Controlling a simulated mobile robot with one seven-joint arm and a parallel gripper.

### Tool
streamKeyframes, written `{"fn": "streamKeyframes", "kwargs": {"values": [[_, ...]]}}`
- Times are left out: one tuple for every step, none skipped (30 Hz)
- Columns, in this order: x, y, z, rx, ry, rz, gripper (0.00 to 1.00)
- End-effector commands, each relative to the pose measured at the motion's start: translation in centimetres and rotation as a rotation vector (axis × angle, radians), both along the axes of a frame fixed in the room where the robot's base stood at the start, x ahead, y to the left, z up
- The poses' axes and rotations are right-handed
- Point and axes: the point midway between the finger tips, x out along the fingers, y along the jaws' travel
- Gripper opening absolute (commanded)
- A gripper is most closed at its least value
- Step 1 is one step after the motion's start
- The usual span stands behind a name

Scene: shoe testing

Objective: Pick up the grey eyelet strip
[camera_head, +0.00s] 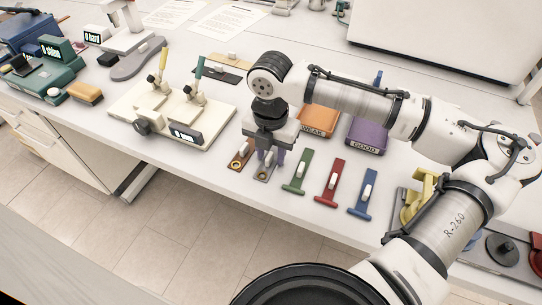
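The grey eyelet strip (262,177) lies near the front edge of the white table, between an orange-brown strip and a green strip. Its ringed front end shows, and a pale upright tab stands on it. My gripper (270,158) points down right over this strip, with its fingers around the level of the tab. The gripper body covers the strip's far end. I cannot tell whether the fingers touch the tab or stand apart from it. The strip appears to rest on the table.
The orange-brown strip (237,165) is close on the left. The green strip (297,173), red strip (330,183) and blue strip (362,195) lie to the right. Behind are an orange bin (318,121) and a purple bin (367,138). A cream test fixture (160,128) stands left.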

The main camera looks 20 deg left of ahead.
Motion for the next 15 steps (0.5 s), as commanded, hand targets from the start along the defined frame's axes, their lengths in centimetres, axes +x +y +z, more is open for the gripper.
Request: {"fn": "streamKeyframes", "kwargs": {"values": [[0.0,0.01,0.01,0.0,0.0,0.0,0.3],[0.0,0.01,0.01,0.0,0.0,0.0,0.26],[0.0,0.01,0.02,0.0,0.0,0.0,0.21],[0.0,0.01,0.02,0.0,0.0,0.0,0.17],[-0.01,0.01,0.02,0.0,0.0,0.0,0.13],[0.0,0.01,0.02,0.0,0.0,0.0,0.08],[-0.01,0.01,0.02,0.0,0.0,0.0,0.04],[-0.01,0.01,0.02,0.0,0.0,0.0,0.0],[-0.01,0.01,0.02,0.0,0.0,0.0,0.0],[-0.01,0.01,0.02,0.0,0.0,0.0,0.0],[-0.01,0.01,0.02,0.0,0.0,0.0,0.0],[-0.01,0.01,0.02,0.0,0.0,0.0,0.0],[-0.01,0.01,0.02,0.0,0.0,0.0,0.0],[-0.01,0.01,0.02,0.0,0.0,0.0,0.0],[-0.01,0.01,0.02,0.0,0.001,0.0,0.0]]}}
